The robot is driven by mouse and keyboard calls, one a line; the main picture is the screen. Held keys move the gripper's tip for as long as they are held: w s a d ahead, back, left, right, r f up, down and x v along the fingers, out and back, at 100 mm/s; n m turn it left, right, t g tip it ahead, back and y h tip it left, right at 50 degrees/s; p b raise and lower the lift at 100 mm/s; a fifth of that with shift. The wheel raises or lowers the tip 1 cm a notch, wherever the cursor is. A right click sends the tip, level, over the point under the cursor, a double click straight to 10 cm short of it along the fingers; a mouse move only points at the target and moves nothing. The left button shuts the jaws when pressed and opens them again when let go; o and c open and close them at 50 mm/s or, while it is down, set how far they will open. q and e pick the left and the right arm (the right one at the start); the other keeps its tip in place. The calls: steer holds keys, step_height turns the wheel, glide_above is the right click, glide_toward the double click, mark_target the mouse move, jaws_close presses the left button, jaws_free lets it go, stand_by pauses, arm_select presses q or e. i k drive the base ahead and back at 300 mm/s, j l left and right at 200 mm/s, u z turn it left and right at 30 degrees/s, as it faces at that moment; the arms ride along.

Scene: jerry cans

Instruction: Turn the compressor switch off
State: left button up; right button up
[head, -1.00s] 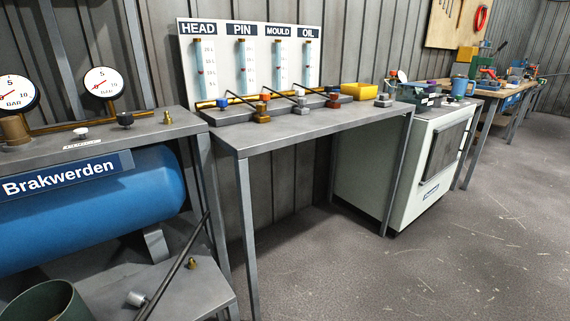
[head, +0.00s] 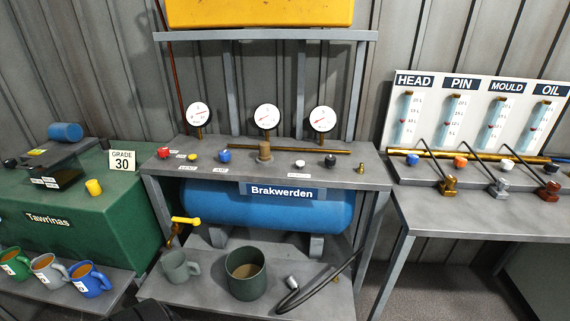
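A blue tank labelled Brakwerden (head: 270,210) hangs under a grey bench, probably the compressor. The bench top carries a red knob (head: 163,152), a small yellow knob (head: 194,157), a blue knob (head: 224,156), a white knob (head: 299,164) and a black knob (head: 330,160). Small labels sit by several of them, too small to read. I cannot tell which, if any, is the compressor switch. A dark box (head: 50,168) with a blue cylinder stands on the green tank (head: 90,222) at the left. Neither of my grippers is in view.
Three round gauges (head: 266,117) stand behind the knobs. A yellow tap (head: 186,221), a grey mug (head: 180,266) and a green pot (head: 245,273) are below, with a black hose (head: 318,285). Several mugs (head: 89,279) stand at the lower left. A bench with levers (head: 450,187) is at the right.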

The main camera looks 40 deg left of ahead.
mark_target(163, 152)
steer(key=u, duration=1.55)
steer(key=j+z, duration=0.3)
steer(key=z, duration=0.15)
steer(key=j+z, duration=0.65)
steer(key=z, duration=0.25)
steer(key=k+l, duration=0.05)
